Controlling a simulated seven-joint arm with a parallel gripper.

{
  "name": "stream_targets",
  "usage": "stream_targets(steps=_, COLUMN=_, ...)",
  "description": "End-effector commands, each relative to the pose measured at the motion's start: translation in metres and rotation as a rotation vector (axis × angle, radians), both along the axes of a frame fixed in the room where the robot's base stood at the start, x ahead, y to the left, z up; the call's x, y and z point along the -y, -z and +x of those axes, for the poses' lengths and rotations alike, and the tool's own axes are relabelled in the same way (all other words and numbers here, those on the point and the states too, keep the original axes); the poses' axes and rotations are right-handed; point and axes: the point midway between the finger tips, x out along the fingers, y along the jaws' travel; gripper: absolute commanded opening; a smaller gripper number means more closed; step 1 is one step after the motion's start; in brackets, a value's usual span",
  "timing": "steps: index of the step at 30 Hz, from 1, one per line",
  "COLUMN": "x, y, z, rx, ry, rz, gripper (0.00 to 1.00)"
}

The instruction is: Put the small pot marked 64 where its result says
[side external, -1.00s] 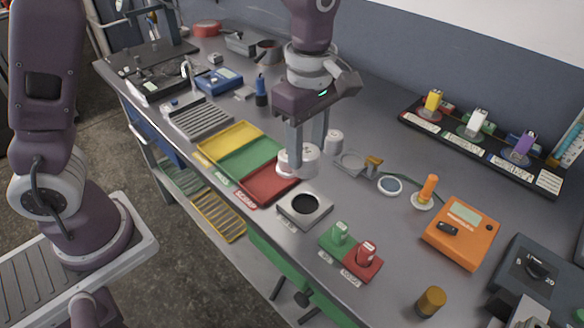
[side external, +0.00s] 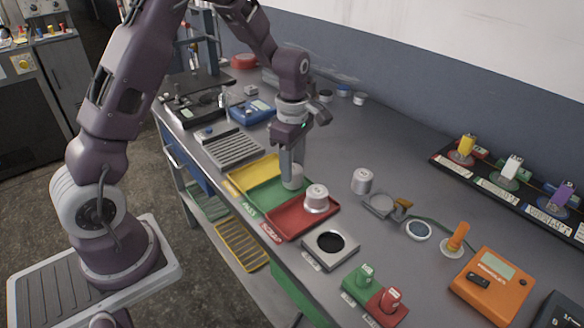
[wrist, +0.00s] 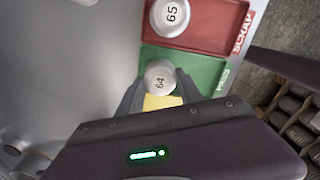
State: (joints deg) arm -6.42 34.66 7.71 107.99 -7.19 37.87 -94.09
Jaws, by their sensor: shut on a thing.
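The small pot marked 64 (wrist: 159,77) is pale metal, with its number readable in the wrist view. My gripper (side external: 292,170) is shut on it, fingers pointing down. In the side view the held pot (side external: 292,181) is at the green tray (side external: 264,194); I cannot tell whether it touches the tray floor.
A yellow tray (side external: 243,178) adjoins the green one on the far side. Another pot (side external: 362,181) stands on the bench right of the red tray. A square block with a dark round opening (side external: 330,249) is in front.

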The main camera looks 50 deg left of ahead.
Motion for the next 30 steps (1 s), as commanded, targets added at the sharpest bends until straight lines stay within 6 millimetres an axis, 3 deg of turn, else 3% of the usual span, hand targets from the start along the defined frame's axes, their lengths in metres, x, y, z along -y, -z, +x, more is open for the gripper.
stream_targets(steps=11, x=0.0, y=0.008, z=0.0, rx=0.001, ry=0.001, rz=0.0, gripper=0.0)
stream_targets(steps=12, x=0.0, y=0.008, z=0.0, rx=0.001, ry=0.001, rz=0.0, gripper=0.49)
stream_targets(steps=15, x=0.0, y=0.008, z=0.0, rx=0.001, ry=0.001, rz=0.0, gripper=0.65)
stream_targets(steps=25, x=0.0, y=0.003, z=0.001, rx=0.004, ry=0.001, rz=0.001, gripper=0.65)
stream_targets(steps=30, x=0.0, y=-0.035, z=0.002, rx=0.01, ry=0.002, rz=0.002, gripper=0.65)
